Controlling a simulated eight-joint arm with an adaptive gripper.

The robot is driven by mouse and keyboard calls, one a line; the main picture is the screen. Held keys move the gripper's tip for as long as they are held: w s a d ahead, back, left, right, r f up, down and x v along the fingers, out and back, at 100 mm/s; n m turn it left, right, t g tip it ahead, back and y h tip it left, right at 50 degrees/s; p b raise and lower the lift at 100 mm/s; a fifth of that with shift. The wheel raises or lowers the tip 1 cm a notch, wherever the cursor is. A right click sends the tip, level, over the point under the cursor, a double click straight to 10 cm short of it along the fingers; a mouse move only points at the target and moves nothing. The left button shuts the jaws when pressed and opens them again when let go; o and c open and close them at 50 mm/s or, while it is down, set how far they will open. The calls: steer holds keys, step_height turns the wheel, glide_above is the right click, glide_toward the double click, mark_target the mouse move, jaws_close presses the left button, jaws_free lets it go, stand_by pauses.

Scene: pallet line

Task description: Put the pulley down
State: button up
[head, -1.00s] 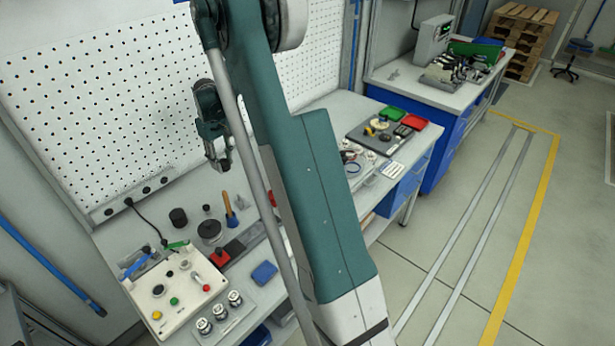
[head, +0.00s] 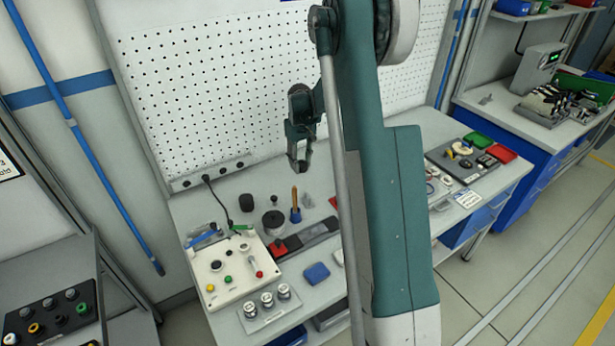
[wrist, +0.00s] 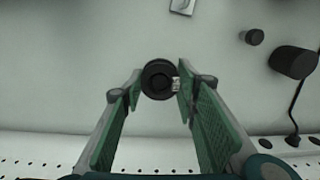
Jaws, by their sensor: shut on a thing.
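My gripper (head: 299,166) hangs above the back of the workbench, in front of the white pegboard. In the wrist view its green-padded fingers (wrist: 157,84) are shut on a small dark round pulley (wrist: 157,72), held at the fingertips with its round face towards the camera. A small pale metallic piece shows beside it at the right fingertip. In the head view the pulley is too small and dark to make out clearly between the fingers. The pale bench top (head: 208,208) lies below, apart from the gripper.
A black cylinder (head: 246,202), a black disc with a knob (head: 272,222) and an orange-handled tool (head: 295,205) stand on the bench. A control box (head: 228,272) with a cable is at front left. A blue item (head: 316,273) lies in front. Bare bench shows below the gripper.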

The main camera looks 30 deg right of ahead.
mark_target(301, 165)
steer(key=shift+f, duration=1.65)
steer(key=shift+f, duration=0.1)
steer(key=shift+f, duration=1.8)
steer(key=shift+f, duration=0.1)
steer(key=o, duration=0.9)
step_height(301, 165, up, 12)
steer(key=shift+r, duration=0.15)
